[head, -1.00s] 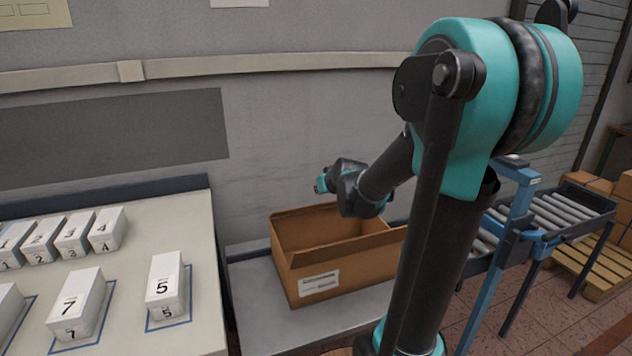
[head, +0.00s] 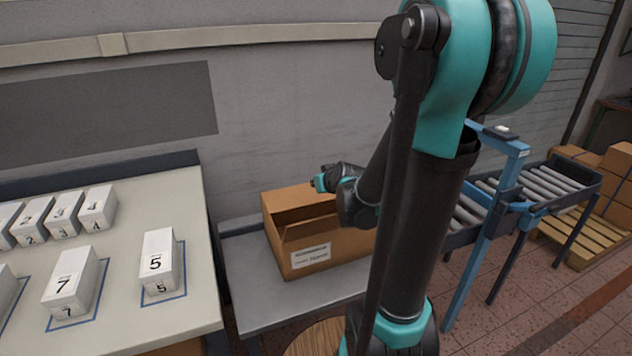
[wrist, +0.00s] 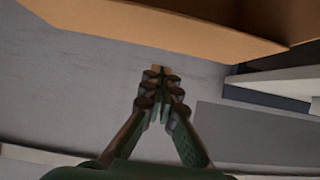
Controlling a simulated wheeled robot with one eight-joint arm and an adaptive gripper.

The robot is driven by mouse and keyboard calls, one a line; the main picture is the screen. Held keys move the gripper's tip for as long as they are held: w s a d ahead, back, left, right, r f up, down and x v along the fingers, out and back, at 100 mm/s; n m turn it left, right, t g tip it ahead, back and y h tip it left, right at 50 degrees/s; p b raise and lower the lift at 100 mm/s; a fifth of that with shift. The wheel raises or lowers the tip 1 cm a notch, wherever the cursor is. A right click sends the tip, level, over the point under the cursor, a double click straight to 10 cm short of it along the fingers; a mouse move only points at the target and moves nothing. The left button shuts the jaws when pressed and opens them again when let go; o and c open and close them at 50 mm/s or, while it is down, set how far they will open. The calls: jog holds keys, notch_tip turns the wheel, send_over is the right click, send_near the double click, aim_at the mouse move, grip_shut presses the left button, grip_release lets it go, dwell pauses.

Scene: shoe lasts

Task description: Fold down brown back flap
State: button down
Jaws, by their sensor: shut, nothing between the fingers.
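The open brown cardboard box (head: 325,250) stands on a grey surface in the head view, with a white label on its front. A brown panel, which looks like the back flap (head: 290,198), shows along its rear edge. I cannot tell its exact tilt. My gripper (head: 317,183) is at the box's rear edge, partly hidden by my arm, which also covers the box's right part. In the wrist view my gripper (wrist: 159,75) has its fingers together and empty. A brown box panel (wrist: 160,32) spans the top there, just beyond the fingertips; contact is unclear.
A pale table (head: 130,300) at the left holds white numbered boxes (head: 158,262). The grey wall (head: 285,110) rises close behind the box. A roller conveyor (head: 545,200) with blue posts stands at the right, with cartons on a pallet beyond. The grey surface (head: 250,290) left of the box is clear.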

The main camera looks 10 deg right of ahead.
dwell(0.4)
jog(key=shift+w+a+f, duration=0.15)
jog(key=shift+w+f, duration=0.05)
jog(key=shift+w, duration=0.6)
